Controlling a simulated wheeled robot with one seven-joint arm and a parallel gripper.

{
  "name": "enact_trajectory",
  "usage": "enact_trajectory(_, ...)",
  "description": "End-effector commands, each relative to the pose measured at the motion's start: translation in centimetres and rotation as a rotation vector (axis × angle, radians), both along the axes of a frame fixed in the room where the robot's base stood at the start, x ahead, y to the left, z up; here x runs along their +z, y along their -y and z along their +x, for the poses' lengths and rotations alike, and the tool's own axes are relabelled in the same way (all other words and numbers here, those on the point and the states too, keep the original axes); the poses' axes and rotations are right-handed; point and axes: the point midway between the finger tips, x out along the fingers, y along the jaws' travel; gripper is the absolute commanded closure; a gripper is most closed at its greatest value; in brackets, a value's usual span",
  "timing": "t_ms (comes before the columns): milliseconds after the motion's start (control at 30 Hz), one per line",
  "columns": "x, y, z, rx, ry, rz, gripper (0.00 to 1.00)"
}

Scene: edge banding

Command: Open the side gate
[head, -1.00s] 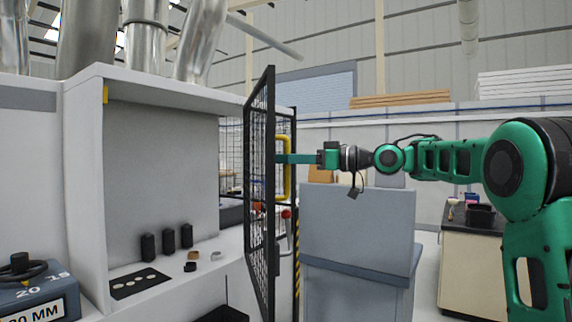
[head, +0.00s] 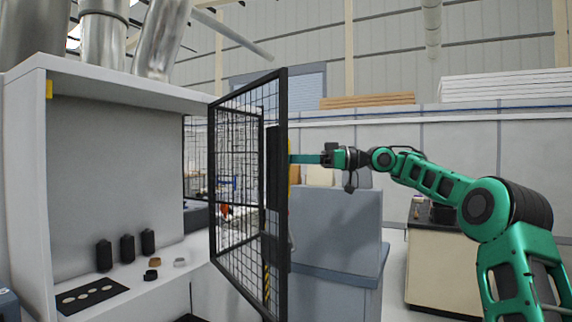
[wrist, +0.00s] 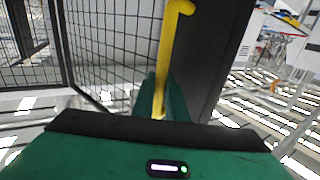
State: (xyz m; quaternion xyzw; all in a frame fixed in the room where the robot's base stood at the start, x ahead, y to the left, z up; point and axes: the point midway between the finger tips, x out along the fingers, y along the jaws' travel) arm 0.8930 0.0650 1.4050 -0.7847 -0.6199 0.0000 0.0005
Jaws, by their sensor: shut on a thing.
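The side gate is a black-framed wire mesh panel (head: 240,180), standing swung out from the machine in the head view. Its mesh (wrist: 110,45) also shows in the wrist view. The gate's yellow handle (wrist: 166,60) is a vertical bar on the dark gate edge; in the head view it is mostly hidden behind the frame. My gripper (head: 296,159) reaches in from the right at handle height. In the wrist view the green fingers (wrist: 160,100) are shut around the lower part of the yellow handle.
A grey cabinet (head: 335,235) stands right behind the gate and below my arm. A cream cabinet (head: 440,265) stands at the right. The white machine bench (head: 150,280) at left holds black cylinders (head: 128,248) and a black plate with holes (head: 92,297).

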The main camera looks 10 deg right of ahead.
Motion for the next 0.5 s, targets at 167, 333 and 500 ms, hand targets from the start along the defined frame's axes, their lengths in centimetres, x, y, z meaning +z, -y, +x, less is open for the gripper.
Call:
enact_trajectory(167,0.23,-0.16,0.60,0.014,-0.001,0.008,1.00)
enact_trajectory(333,0.23,-0.21,0.68,0.022,-0.002,0.007,1.00)
enact_trajectory(500,0.24,-0.25,0.67,0.023,-0.002,0.007,1.00)
